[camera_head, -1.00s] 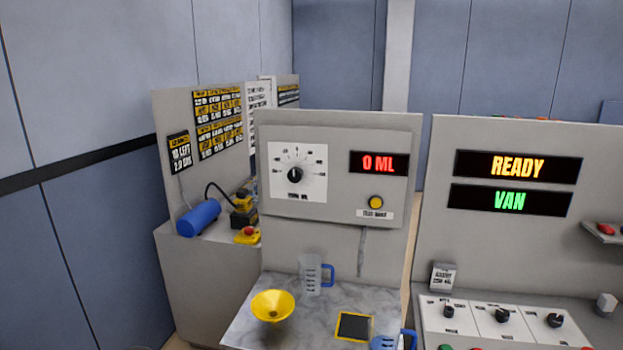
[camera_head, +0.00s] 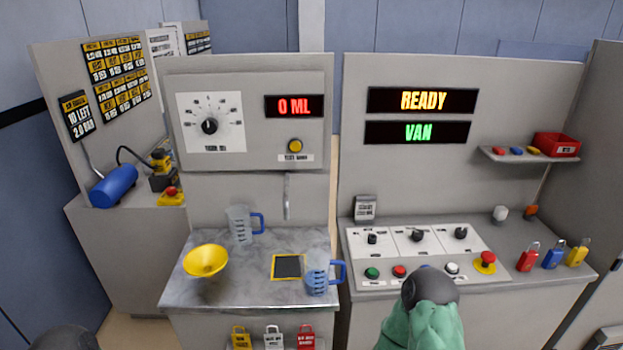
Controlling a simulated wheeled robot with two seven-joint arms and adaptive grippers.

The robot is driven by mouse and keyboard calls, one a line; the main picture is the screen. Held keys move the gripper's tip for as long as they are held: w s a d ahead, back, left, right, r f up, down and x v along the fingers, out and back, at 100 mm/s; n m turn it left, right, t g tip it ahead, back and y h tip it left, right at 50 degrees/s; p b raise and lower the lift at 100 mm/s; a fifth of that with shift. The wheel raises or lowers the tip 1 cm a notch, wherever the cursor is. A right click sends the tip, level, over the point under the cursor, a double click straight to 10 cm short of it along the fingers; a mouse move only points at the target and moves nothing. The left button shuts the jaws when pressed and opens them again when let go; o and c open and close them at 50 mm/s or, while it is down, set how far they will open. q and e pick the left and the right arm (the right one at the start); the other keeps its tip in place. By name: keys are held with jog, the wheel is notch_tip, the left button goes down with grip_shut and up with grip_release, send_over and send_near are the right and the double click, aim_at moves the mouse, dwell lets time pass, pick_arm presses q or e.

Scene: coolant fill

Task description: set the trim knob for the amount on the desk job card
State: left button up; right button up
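The trim knob (camera_head: 210,126) is a small black dial on a white scale plate (camera_head: 232,142), on the upright panel at left. Its marks and pointer are too small to read surely. A red display (camera_head: 294,106) beside it reads 0 ML. The desk job card (camera_head: 365,208) is a small grey-white card standing at the back left of the right-hand desk; its print is not legible. Neither gripper shows. A dark rounded part with a green cover (camera_head: 425,325) at bottom centre-right seems to be my own arm.
A yellow button (camera_head: 295,146) sits below the display. The desk has a knob panel (camera_head: 395,241). Signs read READY (camera_head: 423,100) and VAN (camera_head: 418,132).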

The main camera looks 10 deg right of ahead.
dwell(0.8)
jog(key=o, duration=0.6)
